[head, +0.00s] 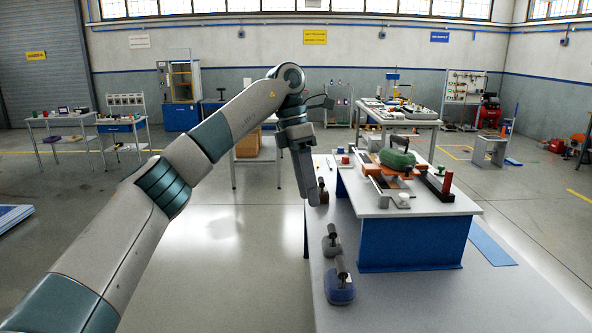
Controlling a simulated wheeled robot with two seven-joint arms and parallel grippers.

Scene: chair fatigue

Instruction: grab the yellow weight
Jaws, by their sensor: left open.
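My left gripper (313,202) points down beside the left edge of the raised platform, above the lower table; its jaws are open, though seen edge-on. No clearly yellow weight shows. On the lower table are a blue weight (340,292) with a dark handle, nearest me, and a grey weight (331,246) behind it. A dark brownish object (322,190), possibly another weight, is partly hidden by the gripper; its colour is hard to tell. A green weight (397,159) sits on the fixture on the platform. My right gripper is not in view.
The white-topped platform (400,208) with a blue base stands right of the gripper. A red cylinder (447,181) stands at its right side. The lower table's white top (420,300) is bare in front. Workbenches stand farther back.

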